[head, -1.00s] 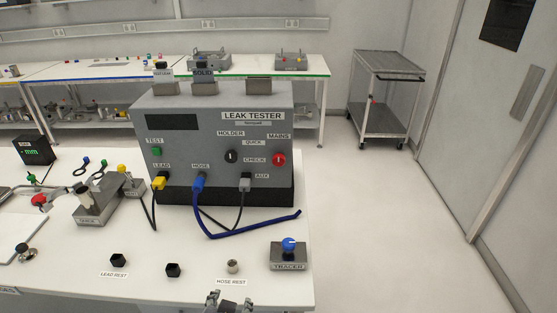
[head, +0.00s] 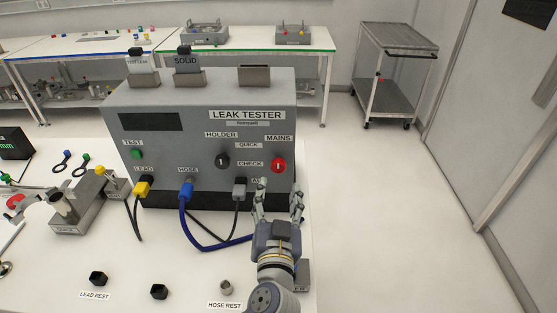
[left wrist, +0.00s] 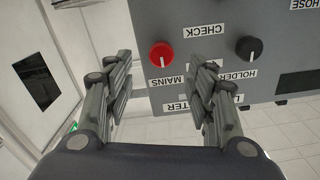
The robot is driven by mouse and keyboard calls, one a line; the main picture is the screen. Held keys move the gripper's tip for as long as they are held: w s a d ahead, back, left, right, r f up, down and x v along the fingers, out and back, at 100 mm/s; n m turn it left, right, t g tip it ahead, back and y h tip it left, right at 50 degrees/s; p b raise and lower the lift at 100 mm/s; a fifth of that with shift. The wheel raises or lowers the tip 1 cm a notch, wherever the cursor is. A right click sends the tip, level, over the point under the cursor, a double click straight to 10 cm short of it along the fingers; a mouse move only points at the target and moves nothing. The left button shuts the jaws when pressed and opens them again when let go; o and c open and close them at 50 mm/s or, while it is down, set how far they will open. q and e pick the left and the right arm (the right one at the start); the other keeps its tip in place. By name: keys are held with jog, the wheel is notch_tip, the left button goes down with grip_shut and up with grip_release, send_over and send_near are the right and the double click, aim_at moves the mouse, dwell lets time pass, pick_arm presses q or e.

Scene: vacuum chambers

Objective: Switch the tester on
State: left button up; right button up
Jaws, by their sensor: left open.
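The grey leak tester (head: 195,130) stands on the white bench, its display (head: 150,122) dark. Its red MAINS knob (head: 278,165) is on the right of the front panel, with the black HOLDER knob (head: 222,160) to its left. My left gripper (head: 279,185) is open and empty in front of the panel, just below the red knob. In the left wrist view the panel appears upside down, and the red knob (left wrist: 161,55) shows beyond and between the open fingertips (left wrist: 160,65), apart from them. My right gripper is out of view.
A blue hose (head: 187,205), a yellow lead plug (head: 143,187) and a grey AUX plug (head: 239,188) are in the panel's lower sockets. My arm hides most of the tracer block (head: 304,275). A cart (head: 395,75) stands behind on the right.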

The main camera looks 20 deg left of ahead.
aim_at(278, 169)
pick_arm(q)
jog(key=p+x, duration=0.1)
jog(key=x, duration=0.2)
jog(key=p+x, duration=0.1)
jog(key=x, duration=0.2)
jog(key=shift+r+p, duration=0.2)
jog(key=shift+p, duration=0.1)
jog(key=p+x, duration=0.1)
jog(key=x, duration=0.2)
jog(key=shift+f, duration=0.15)
jog(key=shift+w+a+f, duration=0.1)
jog(key=shift+c, duration=1.4)
jog(key=c, duration=0.8)
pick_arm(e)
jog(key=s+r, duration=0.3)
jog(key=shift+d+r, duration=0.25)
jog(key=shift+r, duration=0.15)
